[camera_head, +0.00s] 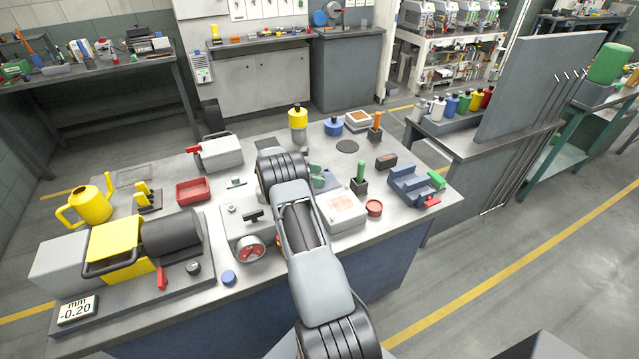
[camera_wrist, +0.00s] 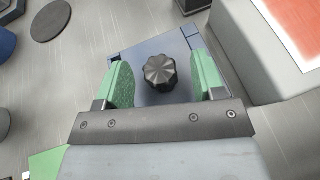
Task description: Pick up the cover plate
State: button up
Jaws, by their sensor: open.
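What looks like the cover plate (camera_wrist: 136,60) is a flat blue-grey plate with a black fluted knob (camera_wrist: 160,73) standing on it. It lies below my gripper in the wrist view. My gripper (camera_wrist: 163,82) is open, with one green finger on each side of the knob and a gap on both sides. The green fingers hide parts of the plate's sides, and the gripper body hides its near part. In the head view my gripper (camera_head: 323,179) shows only partly as green behind my arm, and I cannot make out the plate there.
A grey box with a pale, red-marked top (camera_head: 343,208) stands close to the right of my gripper. A green-handled tool in a dark block (camera_head: 360,181) and a blue fixture (camera_head: 410,187) are farther right. A dark disc (camera_head: 347,146) lies on the bench behind.

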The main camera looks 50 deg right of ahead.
grip_shut()
jog(key=shift+r, duration=0.1)
dwell(0.4)
